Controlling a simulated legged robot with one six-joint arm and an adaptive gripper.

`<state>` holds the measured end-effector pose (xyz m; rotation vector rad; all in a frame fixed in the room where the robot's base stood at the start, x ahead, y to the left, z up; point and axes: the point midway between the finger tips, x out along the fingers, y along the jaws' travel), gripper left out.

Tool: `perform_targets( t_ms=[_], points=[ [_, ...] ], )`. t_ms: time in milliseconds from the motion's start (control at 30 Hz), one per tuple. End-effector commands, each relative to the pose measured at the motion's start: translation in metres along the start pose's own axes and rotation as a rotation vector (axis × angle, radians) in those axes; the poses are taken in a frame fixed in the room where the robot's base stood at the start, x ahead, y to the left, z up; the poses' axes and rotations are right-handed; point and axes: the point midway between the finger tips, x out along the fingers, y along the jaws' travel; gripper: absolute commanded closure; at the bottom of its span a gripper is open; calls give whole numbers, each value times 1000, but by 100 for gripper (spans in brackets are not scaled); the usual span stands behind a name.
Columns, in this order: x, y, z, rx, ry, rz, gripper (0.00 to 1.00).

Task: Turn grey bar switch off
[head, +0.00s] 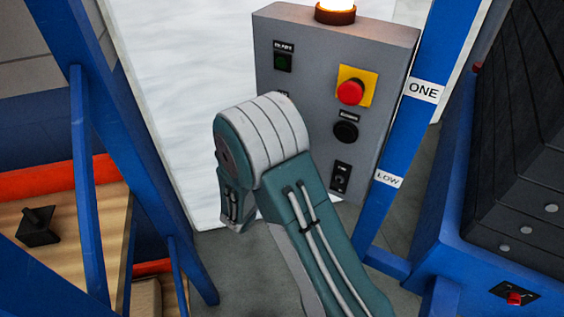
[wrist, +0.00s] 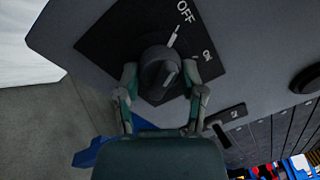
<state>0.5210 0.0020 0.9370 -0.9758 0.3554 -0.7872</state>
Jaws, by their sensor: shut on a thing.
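The grey bar switch (wrist: 158,66) is a dark round knob with a raised bar, on a black plate (wrist: 112,38) in the wrist view. The plate carries a white OFF label above the knob and an ON label to the right, each with a white tick. My gripper (wrist: 161,75) has one finger on each side of the knob and is shut on it. The bar slants, and I cannot tell for sure which tick it points at. In the head view my arm covers part of the control box (head: 387,60), and neither the gripper nor this switch shows.
The control box holds a green button (head: 283,62), a red emergency stop (head: 350,92) on yellow, a black button (head: 346,131) and a small switch (head: 340,178). A lit orange lamp (head: 336,12) is on top. Blue frame posts (head: 408,130) stand on both sides.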

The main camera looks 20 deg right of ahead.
Motion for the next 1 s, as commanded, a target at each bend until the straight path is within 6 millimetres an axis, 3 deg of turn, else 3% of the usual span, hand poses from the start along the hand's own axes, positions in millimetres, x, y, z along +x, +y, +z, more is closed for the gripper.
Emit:
perform_targets(
  t_ms=[233, 267, 333, 767, 867, 1000],
  points=[
    [-1, 3, 2, -1, -6, 9, 95],
    [-1, 3, 2, -1, -6, 9, 43],
    [-1, 3, 1, -1, -6, 9, 13],
    [-2, 1, 0, 0, -2, 4, 13],
    [-11, 1, 1, 0, -4, 5, 13],
    [-37, 2, 2, -2, -7, 7, 13]
  ],
)
